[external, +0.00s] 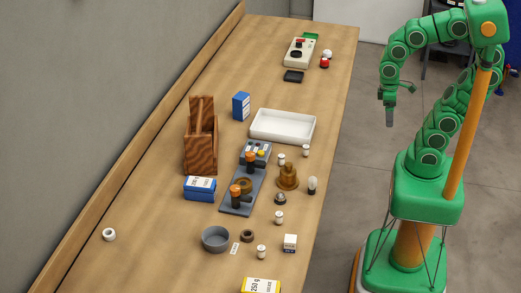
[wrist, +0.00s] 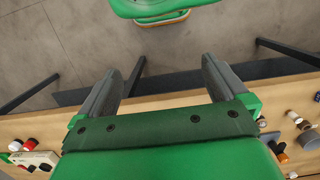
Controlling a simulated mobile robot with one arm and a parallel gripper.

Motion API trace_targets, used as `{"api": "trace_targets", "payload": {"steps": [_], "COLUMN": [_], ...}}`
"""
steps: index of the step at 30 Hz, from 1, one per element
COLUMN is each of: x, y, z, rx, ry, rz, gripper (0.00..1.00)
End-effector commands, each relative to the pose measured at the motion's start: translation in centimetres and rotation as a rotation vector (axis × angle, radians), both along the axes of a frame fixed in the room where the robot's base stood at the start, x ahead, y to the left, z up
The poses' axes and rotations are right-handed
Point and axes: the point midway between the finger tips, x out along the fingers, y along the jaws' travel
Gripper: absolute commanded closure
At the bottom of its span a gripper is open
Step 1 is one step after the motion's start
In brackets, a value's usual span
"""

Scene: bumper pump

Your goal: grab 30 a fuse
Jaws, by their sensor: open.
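My gripper (external: 398,102) hangs in the air right of the bench, apart from everything. In the wrist view my gripper (wrist: 158,70) is open, with nothing between its fingers.
The bench holds a white tray (external: 263,136), a grey fixture plate (external: 239,205), a brass bell-shaped part (external: 288,177), a wooden box (external: 201,158), a blue-white box (external: 199,189), a grey bowl (external: 215,239) and a meter-like device (external: 299,53).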

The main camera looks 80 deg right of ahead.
Motion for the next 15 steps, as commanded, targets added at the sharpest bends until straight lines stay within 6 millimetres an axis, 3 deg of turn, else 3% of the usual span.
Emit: {"api": "trace_targets", "payload": {"steps": [4,13,15], "x": [-0.81,-0.81,-0.80], "y": [-0.30,-0.28,-0.28], "z": [-0.22,-0.22,-0.22], "rx": [0.000,0.000,0.000], "ry": [0.007,0.008,0.008], "rz": [0.000,0.001,0.001], "gripper": [0.00,0.42,0.43]}}
